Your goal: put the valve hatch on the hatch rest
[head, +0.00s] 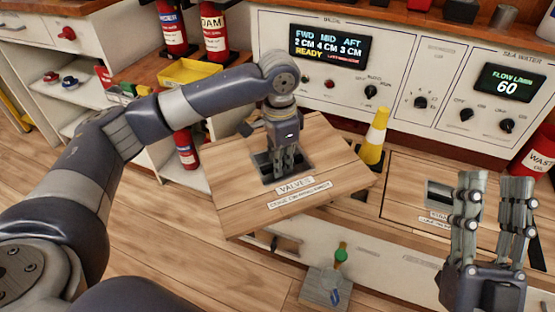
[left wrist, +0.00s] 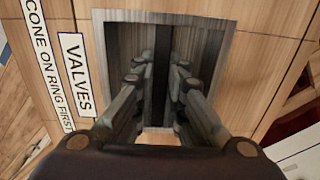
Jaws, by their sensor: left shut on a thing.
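The valve hatch (head: 235,170) is a square wooden panel labelled "VALVES". It is turned askew over the low wooden-topped bench and appears raised off it. My left gripper (head: 287,165) reaches down into the dark recessed slot of the hatch and is shut on it there. In the left wrist view the fingers (left wrist: 160,80) go into the slot, beside the label on the hatch (left wrist: 255,45). My right gripper (head: 494,182) is open and empty, above the bench at the right. I cannot pick out the hatch rest; the hatch hides what lies under it.
A yellow cone (head: 375,138) with a pale band stands close to the hatch's right edge. A second slotted hatch (head: 405,190) is at the right. A small block with a green-topped post (head: 325,287) is below. Fire extinguishers (head: 213,35) and a yellow tray (head: 190,71) stand behind.

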